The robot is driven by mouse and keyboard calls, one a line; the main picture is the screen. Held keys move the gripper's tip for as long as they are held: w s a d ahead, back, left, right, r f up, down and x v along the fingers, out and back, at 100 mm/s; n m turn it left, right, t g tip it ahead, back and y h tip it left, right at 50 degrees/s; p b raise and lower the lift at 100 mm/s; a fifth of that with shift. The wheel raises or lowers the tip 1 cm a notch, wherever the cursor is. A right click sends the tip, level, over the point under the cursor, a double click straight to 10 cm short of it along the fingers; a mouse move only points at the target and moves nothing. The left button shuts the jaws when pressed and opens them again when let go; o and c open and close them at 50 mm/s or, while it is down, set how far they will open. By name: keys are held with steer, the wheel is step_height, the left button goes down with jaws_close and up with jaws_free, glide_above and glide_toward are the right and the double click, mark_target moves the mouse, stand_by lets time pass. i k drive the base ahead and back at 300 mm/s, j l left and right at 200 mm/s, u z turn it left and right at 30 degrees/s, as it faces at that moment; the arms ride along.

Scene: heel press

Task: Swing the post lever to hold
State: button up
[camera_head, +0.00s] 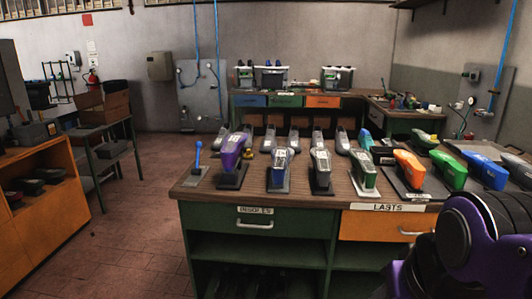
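A small blue upright lever (198,156) with a rounded top stands on a grey base plate (194,177) at the left end of the workbench (300,199). It looks about upright; any markings on its base are too small to read. A purple and black part of my arm shows at the lower right, well away from the lever. My gripper is not in view.
A purple last (231,150) on a dark stand is just right of the lever, followed by a row of grey, orange, green and blue lasts. An orange shelf unit (40,190) stands left; the brick floor (130,235) between is clear.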

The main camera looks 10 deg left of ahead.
mark_target(198, 144)
steer(key=i+j+u, duration=0.25)
steer(key=i+j, duration=0.7)
steer(key=j, duration=0.35)
steer(key=i+j+u, duration=0.3)
steer(key=i+j, duration=0.8)
steer(key=k+j+z, duration=0.1)
steer(key=z, duration=0.25)
steer(key=k+z, duration=0.35)
steer(key=i+u, duration=0.45)
steer(key=u, duration=0.25)
